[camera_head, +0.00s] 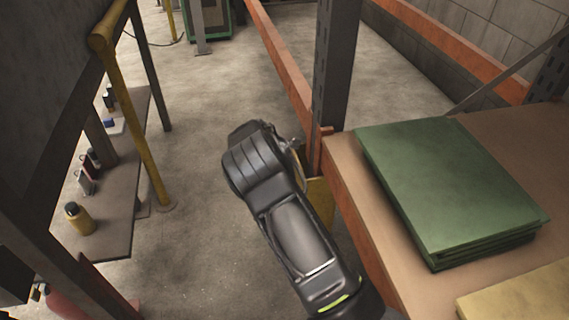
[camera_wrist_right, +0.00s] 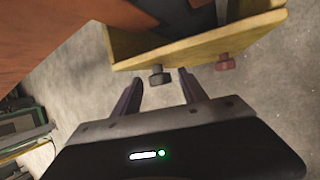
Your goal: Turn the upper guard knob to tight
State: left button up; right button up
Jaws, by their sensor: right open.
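In the right wrist view a yellow guard (camera_wrist_right: 200,45) with a raised rim carries two knobs on its near edge. A dark grey knob (camera_wrist_right: 159,76) is on the left and a red-brown knob (camera_wrist_right: 225,62) on the right. I cannot tell which is the upper one. My right gripper (camera_wrist_right: 160,74) is open, its fingertips either side of the dark knob in the picture; contact is not clear. In the head view the yellow guard (camera_head: 321,199) shows by the rack post, partly hidden by my right arm. My left gripper is not in view.
A grey rack post (camera_head: 334,75) and orange beam (camera_head: 275,60) stand close to the guard. A shelf (camera_head: 345,175) with a stack of green sheets (camera_head: 450,185) is at right. A yellow rail (camera_head: 135,110) and low shelf with bottles are at left. The floor between is clear.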

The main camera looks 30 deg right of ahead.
grip_shut()
dwell(0.3)
jog(key=shift+s+t, duration=0.1)
jog(key=shift+t, duration=0.2)
jog(key=shift+s+a+f+m+t+h+b, duration=0.2)
jog(key=shift+t+h+b, duration=0.25)
jog(key=shift+t+b, duration=0.45)
jog(key=shift+s+d+f+m+t+h+b, duration=0.1)
jog(key=shift+m+t+h+b, duration=0.35)
jog(key=shift+t+b, duration=0.45)
jog(key=shift+s+a+f+m+t+h+b, duration=0.15)
jog(key=shift+t+h+b, duration=0.35)
jog(key=shift+t+b, duration=0.4)
jog(key=shift+w+d+r, duration=0.1)
grip_release()
